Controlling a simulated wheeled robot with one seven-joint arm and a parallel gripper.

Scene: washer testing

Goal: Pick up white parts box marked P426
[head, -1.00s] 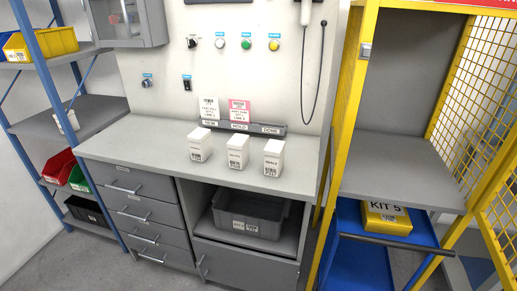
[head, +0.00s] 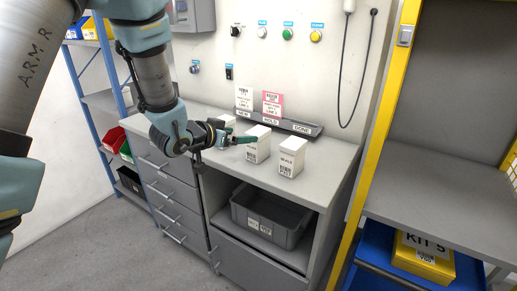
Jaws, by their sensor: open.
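Three small white parts boxes stand in a row on the grey workbench top (head: 335,156). The left box (head: 229,120) is mostly hidden behind my gripper, the middle box (head: 258,150) shows its front and top, and the right box (head: 291,158) is fully in view. Their printed labels are too small to read, so I cannot tell which is P426.
A low sorting rack with a white card (head: 244,100) and a pink card (head: 272,104) stands behind the boxes. A dark grey bin (head: 270,217) sits on the shelf below. A yellow-framed cage (head: 383,110) and a yellow KIT 5 box (head: 424,258) are at right.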

